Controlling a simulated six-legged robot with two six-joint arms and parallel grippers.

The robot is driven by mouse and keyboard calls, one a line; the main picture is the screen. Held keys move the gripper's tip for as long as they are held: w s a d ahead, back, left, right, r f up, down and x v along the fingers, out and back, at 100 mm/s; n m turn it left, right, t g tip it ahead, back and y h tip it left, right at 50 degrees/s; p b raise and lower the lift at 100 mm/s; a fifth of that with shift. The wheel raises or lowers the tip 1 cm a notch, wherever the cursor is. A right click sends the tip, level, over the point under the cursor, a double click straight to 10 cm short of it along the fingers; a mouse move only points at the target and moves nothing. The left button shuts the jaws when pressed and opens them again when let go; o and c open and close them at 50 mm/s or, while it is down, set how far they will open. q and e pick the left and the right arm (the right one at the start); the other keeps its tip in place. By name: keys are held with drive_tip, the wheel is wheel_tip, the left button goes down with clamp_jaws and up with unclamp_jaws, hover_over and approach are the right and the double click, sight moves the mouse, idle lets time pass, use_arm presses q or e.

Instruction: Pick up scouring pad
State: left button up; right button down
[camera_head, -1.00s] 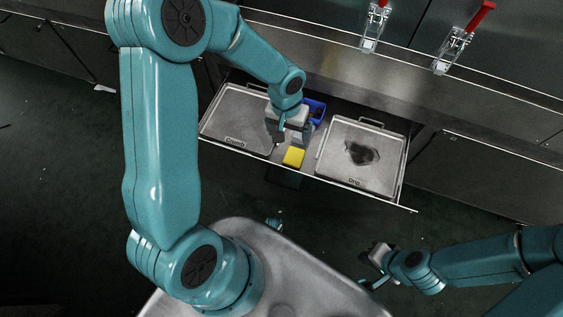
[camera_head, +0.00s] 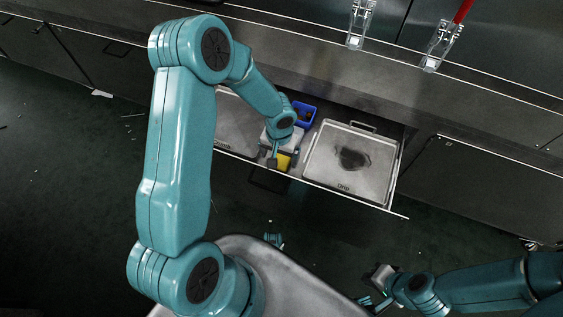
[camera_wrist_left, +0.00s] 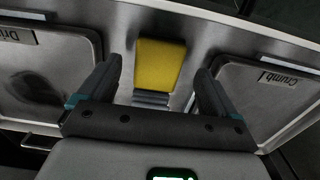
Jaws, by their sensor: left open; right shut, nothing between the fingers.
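The scouring pad (camera_head: 283,162) is yellow and lies in the open drawer between two metal trays. In the head view my left gripper (camera_head: 272,158) is over it and hides part of it. In the left wrist view the pad (camera_wrist_left: 160,66) shows between and beyond the two open fingers of my left gripper (camera_wrist_left: 153,82), with nothing held. A grey ridged strip shows beside the pad, on the gripper's side. My right gripper (camera_head: 376,287) is far off at the lower right, shut and empty, over the floor.
The drip tray (camera_head: 325,180) has a dark stain and stands right of the pad. The crumb tray (camera_head: 233,108) is to the left, partly behind my arm. A blue bin (camera_head: 304,114) sits behind the pad.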

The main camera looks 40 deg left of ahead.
sight(280, 160)
use_arm(q)
drive_tip(key=shift+f, duration=0.95)
drive_tip(key=c, duration=1.1)
drive_tip(key=shift+r, duration=0.1)
wheel_tip(280, 160, up, 20)
drive_tip(key=p, duration=0.5)
drive_tip(key=shift+d, duration=0.1)
